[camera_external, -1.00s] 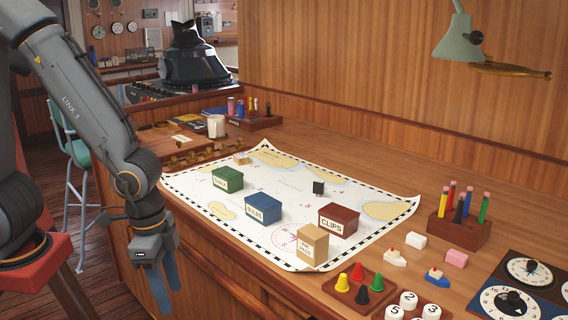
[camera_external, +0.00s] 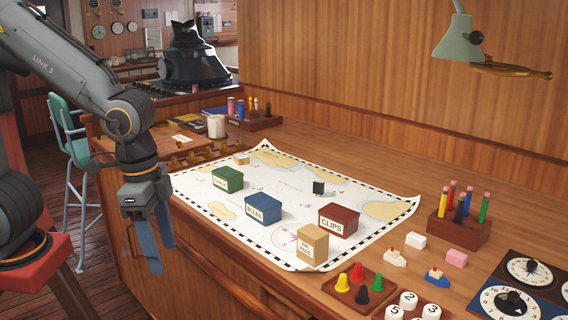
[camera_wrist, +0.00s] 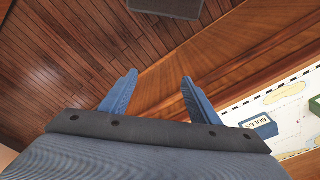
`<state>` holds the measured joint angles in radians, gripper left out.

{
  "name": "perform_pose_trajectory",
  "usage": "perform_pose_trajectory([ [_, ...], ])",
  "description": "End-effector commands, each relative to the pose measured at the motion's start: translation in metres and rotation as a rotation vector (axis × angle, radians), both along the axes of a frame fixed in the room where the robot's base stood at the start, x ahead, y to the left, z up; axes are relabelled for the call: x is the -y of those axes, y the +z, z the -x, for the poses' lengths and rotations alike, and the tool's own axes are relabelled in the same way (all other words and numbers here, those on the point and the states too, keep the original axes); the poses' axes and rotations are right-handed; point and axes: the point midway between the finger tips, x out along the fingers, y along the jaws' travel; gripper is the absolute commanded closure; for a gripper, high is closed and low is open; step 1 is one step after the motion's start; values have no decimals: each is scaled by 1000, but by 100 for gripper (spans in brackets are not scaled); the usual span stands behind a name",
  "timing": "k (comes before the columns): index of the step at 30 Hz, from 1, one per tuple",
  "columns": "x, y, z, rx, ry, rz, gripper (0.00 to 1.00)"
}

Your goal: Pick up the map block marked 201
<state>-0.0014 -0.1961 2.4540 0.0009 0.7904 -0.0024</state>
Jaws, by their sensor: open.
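No marking 201 is readable on any block in these views. Small blocks on the chart (camera_external: 215,187) include a tan block (camera_external: 241,159) at its far left edge and a black block (camera_external: 318,187) right of its middle. A larger tan box (camera_external: 313,246) with a label too small to read stands at the near edge. My gripper (camera_external: 161,259) is open and empty, pointing down beside the near left edge of the desk, off the chart. In the wrist view my gripper (camera_wrist: 158,78) has its fingers apart with only floor and desk side behind them.
Green (camera_external: 228,180), blue (camera_external: 263,209) and red (camera_external: 338,220) labelled boxes stand on the chart. A peg tray (camera_external: 351,291), a pencil holder (camera_external: 456,232) and toy boats are to the right. A lamp (camera_external: 459,42) hangs over the back right. The chart has bare room between boxes.

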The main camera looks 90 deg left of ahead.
Motion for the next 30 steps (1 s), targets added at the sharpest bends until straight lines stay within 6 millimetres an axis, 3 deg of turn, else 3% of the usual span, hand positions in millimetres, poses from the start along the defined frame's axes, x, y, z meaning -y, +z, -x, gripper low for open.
perform_pose_trajectory([
  [6,0,39,0,3,0,0,44],
  [14,-31,48,-39,0,-76,-34,44],
  [20,-68,59,-76,-4,-157,-72,44],
  [26,-133,72,-123,-22,-272,-125,44],
  [29,-188,77,-151,-44,-354,-164,44],
  [30,-215,79,-161,-57,-392,-179,44],
])
